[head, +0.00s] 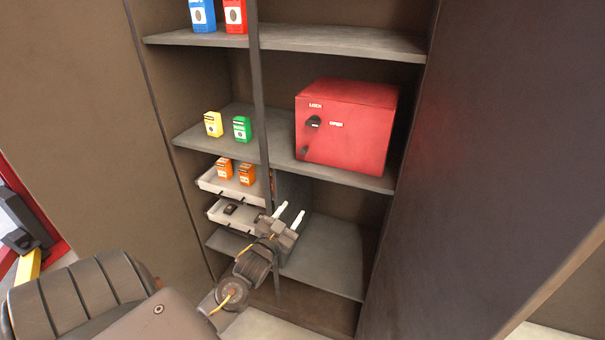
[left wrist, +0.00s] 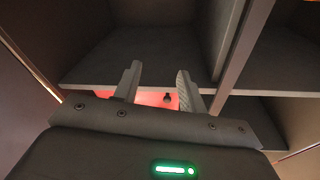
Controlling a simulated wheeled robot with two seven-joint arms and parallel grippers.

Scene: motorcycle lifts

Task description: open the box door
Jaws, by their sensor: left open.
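The red box (head: 360,130) stands on the middle shelf, at the right side of the cabinet. Its front carries a black knob (head: 314,122) beside the labels LOCK and OPEN, and a small dark round part (head: 305,150) lower down. Its door looks shut. My left gripper (head: 290,213) is open and empty, in front of the lower shelves, below the box and apart from it. In the left wrist view, part of the red box (left wrist: 150,98) and a dark knob (left wrist: 167,98) show between the two fingers (left wrist: 158,78). My right gripper is out of view.
A vertical post (head: 259,90) divides the cabinet front. Yellow (head: 213,124) and green (head: 242,129) cartons stand left of it; orange cartons (head: 246,174) are in a white tray (head: 211,183). A dark panel (head: 490,150) bounds the right. The lower right shelf (head: 325,258) is bare.

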